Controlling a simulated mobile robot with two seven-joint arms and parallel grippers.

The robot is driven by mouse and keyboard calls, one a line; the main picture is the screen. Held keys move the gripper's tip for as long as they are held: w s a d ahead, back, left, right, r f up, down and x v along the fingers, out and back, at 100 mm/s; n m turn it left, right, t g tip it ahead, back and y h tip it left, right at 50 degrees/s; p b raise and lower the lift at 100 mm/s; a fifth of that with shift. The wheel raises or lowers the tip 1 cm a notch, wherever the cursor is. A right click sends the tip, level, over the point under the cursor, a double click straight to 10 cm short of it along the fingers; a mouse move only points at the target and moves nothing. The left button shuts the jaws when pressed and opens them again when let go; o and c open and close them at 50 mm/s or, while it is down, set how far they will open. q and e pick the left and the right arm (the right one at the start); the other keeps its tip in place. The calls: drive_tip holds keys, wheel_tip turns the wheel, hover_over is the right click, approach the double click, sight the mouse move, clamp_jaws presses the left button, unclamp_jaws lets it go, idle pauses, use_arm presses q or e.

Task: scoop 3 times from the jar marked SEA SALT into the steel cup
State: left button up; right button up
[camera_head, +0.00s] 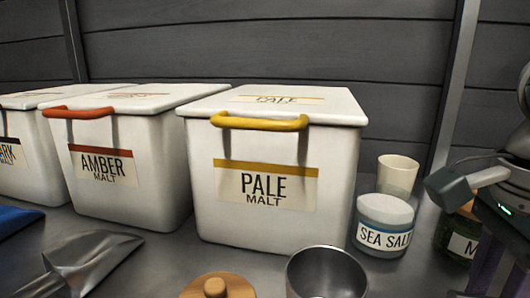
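The white jar marked SEA SALT (383,238) stands upright right of the PALE MALT bin. Its top looks pale; I cannot tell whether that is a lid or salt. The steel cup (328,275) stands in front of it, open side up, cut by the bottom edge. A shiny metal piece like a scoop (95,258) lies at lower left, its near end cut off. Part of my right arm shows at the right edge; its gripper (497,272) is cut by the frame, dark and partly hidden, with its opening unclear. My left gripper is not in view.
White bins marked PALE MALT (230,215) and AMBER MALT (150,200), plus another bin (25,180), line the back. A cream cup (398,174) stands behind the salt jar. A dark jar (455,240) is at right. A round wooden lid (240,288) lies left of the steel cup.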

clamp_jaws()
drive_tip(key=shift+r, duration=0.1)
drive_tip(key=shift+r+p, duration=0.9)
drive_tip(key=shift+r, duration=0.05)
wheel_tip(320, 180, up, 4)
drive_tip(key=p, duration=0.3)
drive_tip(key=shift+c, duration=1.4)
unclamp_jaws()
clamp_jaws()
